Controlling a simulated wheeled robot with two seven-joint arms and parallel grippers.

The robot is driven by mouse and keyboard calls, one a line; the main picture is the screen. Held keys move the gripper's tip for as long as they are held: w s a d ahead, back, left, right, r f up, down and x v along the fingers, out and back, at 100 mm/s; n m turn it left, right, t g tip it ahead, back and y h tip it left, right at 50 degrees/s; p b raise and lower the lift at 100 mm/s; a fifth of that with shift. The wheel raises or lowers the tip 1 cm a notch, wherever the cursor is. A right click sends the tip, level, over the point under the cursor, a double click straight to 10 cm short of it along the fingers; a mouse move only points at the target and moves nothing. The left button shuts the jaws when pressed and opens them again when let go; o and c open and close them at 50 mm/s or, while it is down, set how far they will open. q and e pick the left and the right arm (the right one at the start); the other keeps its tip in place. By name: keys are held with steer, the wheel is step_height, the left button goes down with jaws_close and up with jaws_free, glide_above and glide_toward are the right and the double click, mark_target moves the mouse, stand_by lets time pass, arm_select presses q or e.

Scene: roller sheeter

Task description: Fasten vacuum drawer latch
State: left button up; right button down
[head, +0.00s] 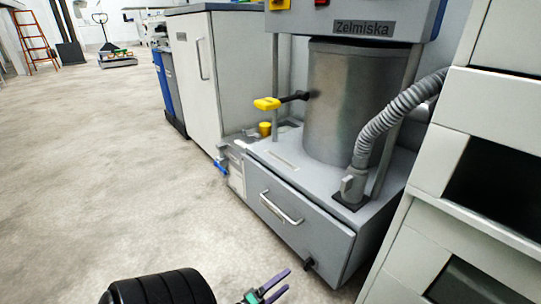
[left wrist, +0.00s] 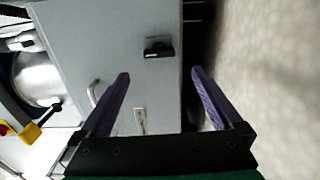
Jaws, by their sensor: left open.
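The vacuum's grey drawer (head: 300,228) is at the bottom of the machine in the head view, its front seemingly flush with the housing. Its small black latch (head: 308,265) sits low on the drawer front, near the right corner. In the left wrist view the latch (left wrist: 159,52) shows as a dark block on the grey front. My left gripper (head: 275,284) has purple fingers, spread and empty, low in front of the drawer. In the left wrist view the latch lies beyond the fingertips (left wrist: 160,72), between their lines, apart from them. My right gripper is not in view.
A metal drawer handle (head: 281,207) juts out left of the latch. The steel cylinder (head: 340,105) with a yellow-ended lever (head: 267,104) and grey hose (head: 390,115) stands above. A white cabinet (head: 480,160) stands close on the right. The floor (head: 120,190) at left is open.

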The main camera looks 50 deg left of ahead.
arm_select(q)
steer(key=s, duration=0.6)
steer(key=shift+s+p, duration=0.15)
steer(key=shift+p, duration=0.2)
stand_by(0.3)
